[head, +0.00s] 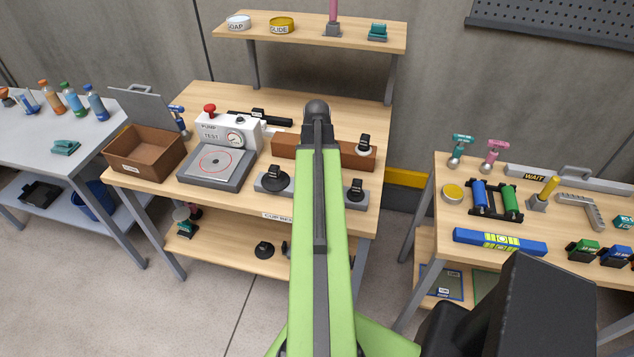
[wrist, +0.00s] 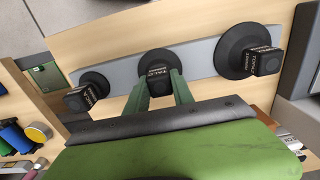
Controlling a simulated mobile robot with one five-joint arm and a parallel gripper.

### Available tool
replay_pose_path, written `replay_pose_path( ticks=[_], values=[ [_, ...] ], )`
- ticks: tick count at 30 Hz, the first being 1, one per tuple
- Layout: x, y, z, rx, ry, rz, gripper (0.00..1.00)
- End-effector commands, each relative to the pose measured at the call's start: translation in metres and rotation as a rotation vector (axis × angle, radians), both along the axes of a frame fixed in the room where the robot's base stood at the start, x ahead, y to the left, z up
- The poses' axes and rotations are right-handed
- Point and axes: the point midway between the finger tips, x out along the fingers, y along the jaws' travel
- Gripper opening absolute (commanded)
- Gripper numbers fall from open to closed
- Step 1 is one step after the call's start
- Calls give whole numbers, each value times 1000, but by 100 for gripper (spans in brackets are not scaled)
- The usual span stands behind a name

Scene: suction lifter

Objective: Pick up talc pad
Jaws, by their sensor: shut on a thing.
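The talc pad (wrist: 157,75) is a black block with pale lettering on a round dark disc, at the middle of a grey rack (wrist: 201,58) in the wrist view. The two green fingers of my gripper (wrist: 170,90) are on either side of the block and shut on it. The disc appears at or very near the rack; I cannot tell whether it is lifted. In the head view my green arm hides the pad and the gripper.
Black cups stand on the rack at either side, one larger (wrist: 238,48) and one smaller (wrist: 92,80). A test unit (head: 226,133) and brown box (head: 145,155) stand to the left.

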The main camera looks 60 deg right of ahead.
Motion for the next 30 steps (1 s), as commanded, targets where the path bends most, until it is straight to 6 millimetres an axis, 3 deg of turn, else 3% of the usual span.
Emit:
replay_pose_path(
  ticks=[7,14,24,30],
  values=[
    [0,0,12,0,0,0,0],
    [0,0,48,0,0,0,0],
    [-49,-61,94,0,0,-5,0],
    [-69,-84,109,0,0,-1,0]
  ],
)
